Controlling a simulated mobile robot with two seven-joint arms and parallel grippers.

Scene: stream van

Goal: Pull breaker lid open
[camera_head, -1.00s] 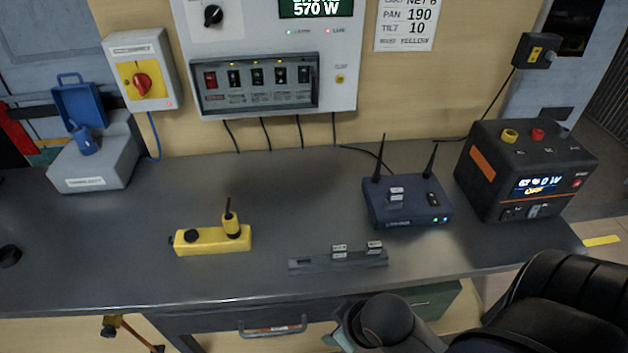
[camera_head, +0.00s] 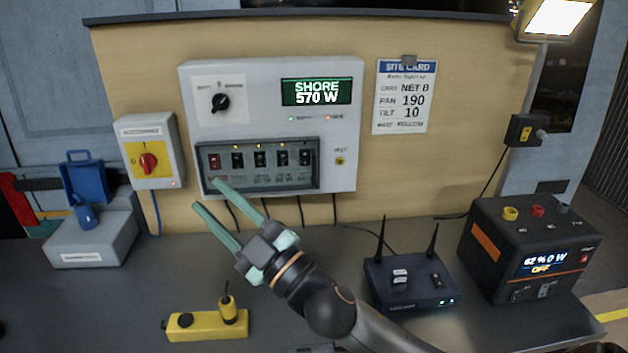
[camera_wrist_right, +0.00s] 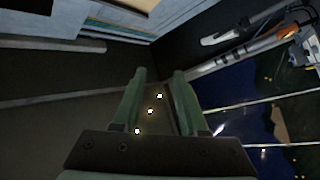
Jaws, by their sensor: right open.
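The breaker lid (camera_head: 292,187) is a dark-framed rectangular window on the lower part of the white wall panel (camera_head: 270,122). A red switch (camera_head: 214,161) and several black switches show inside the frame. The lid looks closed, though its clear part is hard to make out. My right gripper (camera_head: 206,194) is open and empty. Its green fingers point up and left, and one tip overlaps the lid's lower left edge in the head view; whether it touches cannot be told. The right wrist view shows both fingers (camera_wrist_right: 160,72) apart with nothing between them. My left gripper is not in view.
A yellow radio charger (camera_head: 207,325), a blue router (camera_head: 408,282) and a black power station (camera_head: 530,245) stand on the grey bench. A changeover switch box (camera_head: 149,152) hangs left of the panel. Black cables hang below the panel.

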